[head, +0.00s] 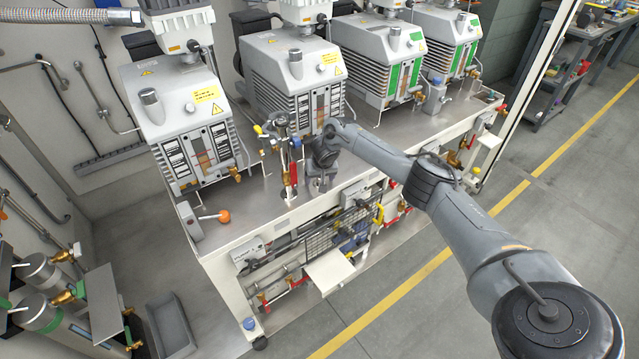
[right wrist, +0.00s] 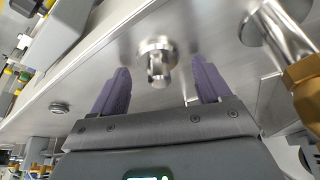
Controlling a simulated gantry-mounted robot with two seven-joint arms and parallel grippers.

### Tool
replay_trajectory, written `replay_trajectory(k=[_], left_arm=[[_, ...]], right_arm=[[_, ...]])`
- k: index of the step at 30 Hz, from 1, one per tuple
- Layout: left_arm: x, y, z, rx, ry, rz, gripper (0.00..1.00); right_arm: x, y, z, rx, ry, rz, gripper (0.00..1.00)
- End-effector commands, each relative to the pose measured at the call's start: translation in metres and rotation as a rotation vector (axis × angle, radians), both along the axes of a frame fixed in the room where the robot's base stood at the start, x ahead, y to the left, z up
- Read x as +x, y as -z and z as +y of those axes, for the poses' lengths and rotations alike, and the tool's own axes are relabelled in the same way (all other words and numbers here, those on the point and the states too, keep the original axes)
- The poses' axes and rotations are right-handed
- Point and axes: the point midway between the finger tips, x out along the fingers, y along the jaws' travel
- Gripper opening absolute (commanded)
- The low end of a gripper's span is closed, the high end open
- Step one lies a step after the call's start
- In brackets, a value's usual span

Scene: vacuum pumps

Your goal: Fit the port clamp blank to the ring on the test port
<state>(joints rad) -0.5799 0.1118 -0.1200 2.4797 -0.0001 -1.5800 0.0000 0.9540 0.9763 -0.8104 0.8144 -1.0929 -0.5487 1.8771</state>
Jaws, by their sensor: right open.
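My right gripper (head: 318,178) points down over the front part of the pump bench in the head view, and its fingertips are hard to make out there. In the right wrist view the two purple fingers (right wrist: 160,68) are spread apart with nothing held. A small shiny metal piece with a round flange and a short stub (right wrist: 157,62) shows between the fingers, apart from both, at the bench surface. I cannot tell whether it is the clamp blank or part of the test port. The ring cannot be told apart. My left gripper is not in view.
A steel pipe with a brass fitting (right wrist: 302,75) is close to the right finger. A small round disc (right wrist: 60,108) lies on the surface at left. Several vacuum pumps (head: 295,75) line the bench (head: 255,205). A lever with an orange knob (head: 224,216) is at its left end.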

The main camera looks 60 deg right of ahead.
Motion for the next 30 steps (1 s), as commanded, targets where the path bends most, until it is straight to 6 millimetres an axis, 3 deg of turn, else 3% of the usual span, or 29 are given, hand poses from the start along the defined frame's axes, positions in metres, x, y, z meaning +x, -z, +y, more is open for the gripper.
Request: replay_trajectory(k=[2,14,23,30], left_arm=[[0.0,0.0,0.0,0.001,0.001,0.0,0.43],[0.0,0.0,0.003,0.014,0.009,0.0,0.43],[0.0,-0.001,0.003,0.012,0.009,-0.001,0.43],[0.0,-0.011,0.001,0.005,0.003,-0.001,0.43]], right_arm=[[0.0,0.0,0.0,0.0,0.0,0.0,0.77],[0.0,0.0,0.0,0.0,0.001,0.0,0.17],[0.0,-0.003,0.0,0.0,0.001,0.0,0.17],[0.0,-0.02,0.0,0.0,0.001,-0.002,0.17]])
